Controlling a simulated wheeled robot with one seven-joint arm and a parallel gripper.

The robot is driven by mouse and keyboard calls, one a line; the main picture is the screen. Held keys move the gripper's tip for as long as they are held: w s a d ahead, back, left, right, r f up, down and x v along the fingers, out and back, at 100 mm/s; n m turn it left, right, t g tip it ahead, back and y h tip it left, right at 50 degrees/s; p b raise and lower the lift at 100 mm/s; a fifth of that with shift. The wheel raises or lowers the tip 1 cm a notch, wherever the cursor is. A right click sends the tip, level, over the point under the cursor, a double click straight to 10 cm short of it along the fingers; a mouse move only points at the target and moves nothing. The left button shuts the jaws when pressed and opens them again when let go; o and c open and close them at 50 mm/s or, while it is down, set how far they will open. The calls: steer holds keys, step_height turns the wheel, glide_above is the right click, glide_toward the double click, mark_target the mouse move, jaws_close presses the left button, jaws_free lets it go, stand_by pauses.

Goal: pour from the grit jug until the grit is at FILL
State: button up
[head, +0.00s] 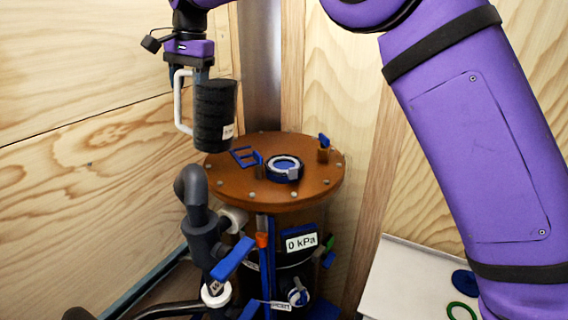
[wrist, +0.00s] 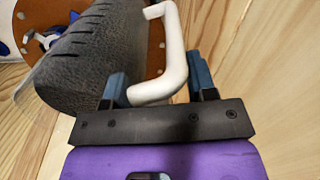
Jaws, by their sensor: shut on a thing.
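The grit jug (head: 214,112) is a dark grey, speckled cylinder with a white handle and a small white label. It hangs about upright in the air at the left edge of the filter's brown lid (head: 225,178). My gripper (head: 188,74) is shut on the white handle from above. In the wrist view my gripper (wrist: 160,88) has its two fingers on the handle (wrist: 176,60), with the jug (wrist: 92,60) beside them. A round blue-and-pale port (head: 285,167) is in the lid, to the right of the jug. The grit and any FILL mark cannot be made out.
Blue fittings (head: 243,157) and a small blue-topped post (head: 323,146) stand on the lid. A dark pipe elbow (head: 192,190) with blue-handled valves rises just below the jug. A "0 kPa" display (head: 301,242) is on the front. Wooden walls close in behind; a pale board (head: 400,275) is lower right.

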mark_target(225, 89)
steer(key=shift+d+r+y, duration=0.2)
steer(key=shift+d+y, duration=0.1)
steer(key=shift+y, duration=0.1)
steer(key=shift+d+r, duration=0.1)
steer(key=shift+d, duration=0.1)
steer(key=shift+s+d+r+y, duration=0.15)
steer(key=shift+d+y, duration=0.25)
steer(key=shift+y, duration=0.2)
steer(key=shift+d, duration=0.2)
steer(key=shift+d+f+y, duration=0.4)
steer(key=shift+d+y, duration=0.05)
steer(key=shift+y, duration=0.25)
steer(key=shift+d+f, duration=0.15)
steer(key=shift+d, duration=0.15)
steer(key=shift+s+d+y+p, duration=0.1)
steer(key=shift+d+y+p, duration=0.4)
steer(key=shift+d+y, duration=0.6)
stand_by(0.8)
steer(key=shift+s+d+f+t+y+p, duration=0.1)
steer(key=shift+d+f+t+y+p, duration=0.2)
steer(key=shift+d+f+y+p, duration=0.6)
stand_by(2.8)
